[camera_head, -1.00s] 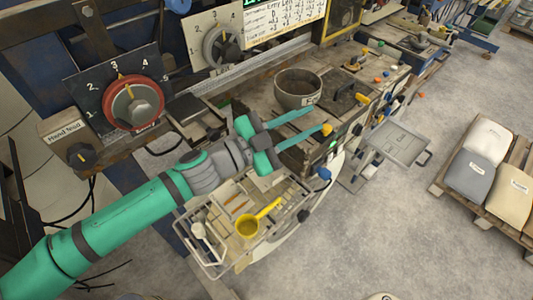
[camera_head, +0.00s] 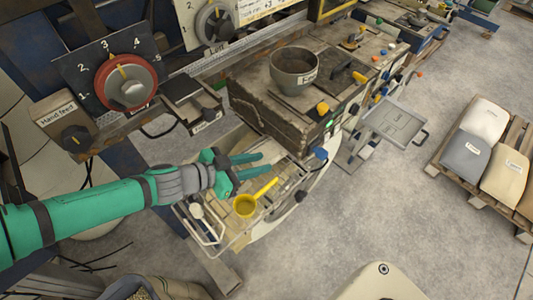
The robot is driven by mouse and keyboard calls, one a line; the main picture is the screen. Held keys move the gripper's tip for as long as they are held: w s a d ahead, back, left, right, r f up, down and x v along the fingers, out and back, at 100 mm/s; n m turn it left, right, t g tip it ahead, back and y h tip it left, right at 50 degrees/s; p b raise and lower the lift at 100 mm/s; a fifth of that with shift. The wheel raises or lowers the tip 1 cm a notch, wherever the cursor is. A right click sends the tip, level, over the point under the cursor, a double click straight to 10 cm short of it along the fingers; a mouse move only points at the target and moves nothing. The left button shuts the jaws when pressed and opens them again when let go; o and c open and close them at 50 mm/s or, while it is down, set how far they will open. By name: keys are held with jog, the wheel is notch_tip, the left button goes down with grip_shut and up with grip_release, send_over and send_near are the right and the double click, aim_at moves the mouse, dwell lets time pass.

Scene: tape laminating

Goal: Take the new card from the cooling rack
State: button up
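My green gripper (camera_head: 266,164) is open, with its two fingers apart and pointing right. Nothing shows between them. It appears above the back part of a wire-sided tray (camera_head: 208,236) below the wooden bench; its exact height is unclear. The tray holds a yellow ladle (camera_head: 246,206), a white spoon-like tool (camera_head: 196,211) and flat tan pieces. I cannot make out a card for certain, or tell which thing is the cooling rack. A grey handled tray with a faint label (camera_head: 393,124) stands right of the bench, clear of my gripper.
The wooden bench block (camera_head: 270,112) carries a grey pot (camera_head: 294,71) and stands close behind my gripper. A red dial (camera_head: 127,82) and a small dark plate (camera_head: 190,92) are at the left. Sacks (camera_head: 465,155) lie on a pallet at the right. Open floor lies between.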

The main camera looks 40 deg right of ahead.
aim_at(272, 160)
jog(key=x, duration=0.4)
jog(key=shift+c, duration=0.4)
grip_shut()
